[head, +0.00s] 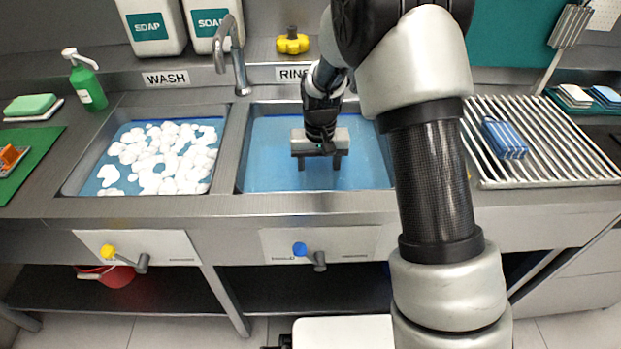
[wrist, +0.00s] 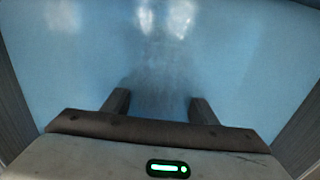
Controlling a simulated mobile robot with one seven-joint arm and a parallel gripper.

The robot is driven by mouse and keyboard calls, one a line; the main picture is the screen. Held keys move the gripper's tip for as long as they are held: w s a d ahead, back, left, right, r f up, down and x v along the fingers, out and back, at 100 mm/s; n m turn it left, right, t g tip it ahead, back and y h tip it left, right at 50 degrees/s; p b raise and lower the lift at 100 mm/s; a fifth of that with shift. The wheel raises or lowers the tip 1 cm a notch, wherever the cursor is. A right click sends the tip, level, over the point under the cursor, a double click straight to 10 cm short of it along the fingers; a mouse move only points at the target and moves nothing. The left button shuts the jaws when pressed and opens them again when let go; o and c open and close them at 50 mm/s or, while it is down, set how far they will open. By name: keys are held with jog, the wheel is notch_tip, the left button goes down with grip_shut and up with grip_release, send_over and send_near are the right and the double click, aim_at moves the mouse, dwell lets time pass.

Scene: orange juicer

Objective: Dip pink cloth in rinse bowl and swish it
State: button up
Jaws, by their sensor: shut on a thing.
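My gripper (head: 318,168) is over the right basin, under the partly covered RINSE sign (head: 292,73). It points down at the blue water (head: 265,165). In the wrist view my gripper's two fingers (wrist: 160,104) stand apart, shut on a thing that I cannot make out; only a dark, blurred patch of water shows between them. No pink cloth can be made out in either view. The rinse basin (head: 241,160) is a steel-rimmed rectangle. Whether the fingertips touch the water is unclear.
The WASH basin (head: 222,150) at left holds white foam. A metal tap (head: 238,60) stands between the basins. A slatted rack (head: 560,160) with a blue bundle (head: 504,139) is at right. A green bottle (head: 86,82) stands at left. A yellow item (head: 292,42) is behind the rinse basin.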

aim_at(325, 181)
jog(key=shift+d, duration=0.8)
notch_tip(325, 181, up, 16)
jog(key=p, duration=1.1)
